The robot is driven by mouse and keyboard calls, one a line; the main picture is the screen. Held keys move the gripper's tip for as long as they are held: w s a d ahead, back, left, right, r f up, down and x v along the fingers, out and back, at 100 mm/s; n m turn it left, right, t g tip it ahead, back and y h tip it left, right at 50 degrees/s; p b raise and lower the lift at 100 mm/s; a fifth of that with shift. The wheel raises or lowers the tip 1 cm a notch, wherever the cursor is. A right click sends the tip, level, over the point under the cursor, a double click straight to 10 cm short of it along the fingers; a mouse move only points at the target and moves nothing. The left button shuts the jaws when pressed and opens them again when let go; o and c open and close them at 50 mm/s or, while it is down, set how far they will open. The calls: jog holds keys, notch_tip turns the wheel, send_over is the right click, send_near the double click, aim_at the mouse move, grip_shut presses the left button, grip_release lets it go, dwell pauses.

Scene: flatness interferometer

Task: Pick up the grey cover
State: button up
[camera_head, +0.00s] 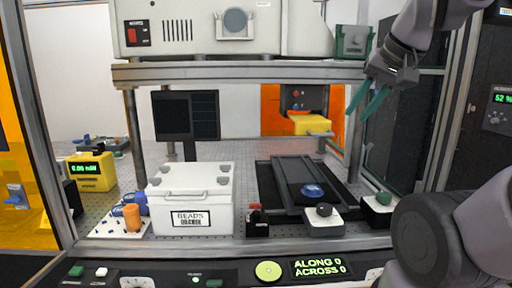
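No part is clearly marked as the grey cover. The likeliest match is a pale grey-white box-shaped piece (222,208) at centre left, with a bar handle on top, several round grey knobs and a front label starting "BEADS". It stands on the perforated bench. My gripper (367,104) is at the upper right, with two teal fingers pointing down and left. The fingers are apart with nothing between them. It is well above and to the right of the pale piece, not touching it.
A dark grey slide (283,190) bears a blue disc (312,190). Small knobbed blocks (324,221) stand before it. A grey frame with an upper beam (230,73) encloses the bench. A monitor (186,116) stands behind; an orange cylinder (132,217) stands left. A control panel (235,272) runs along the front.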

jog(key=o, duration=0.5)
jog(key=shift+w+a, duration=0.1)
jog(key=shift+w, duration=0.1)
jog(key=shift+o, duration=0.2)
jog(key=n+t, duration=0.3)
jog(key=t, duration=0.8)
send_near(359, 39)
jog(key=w, duration=0.6)
jog(key=w+a, duration=0.1)
jog(key=w, duration=0.2)
jog(key=shift+w+r, duration=0.1)
jog(key=shift+w, duration=0.1)
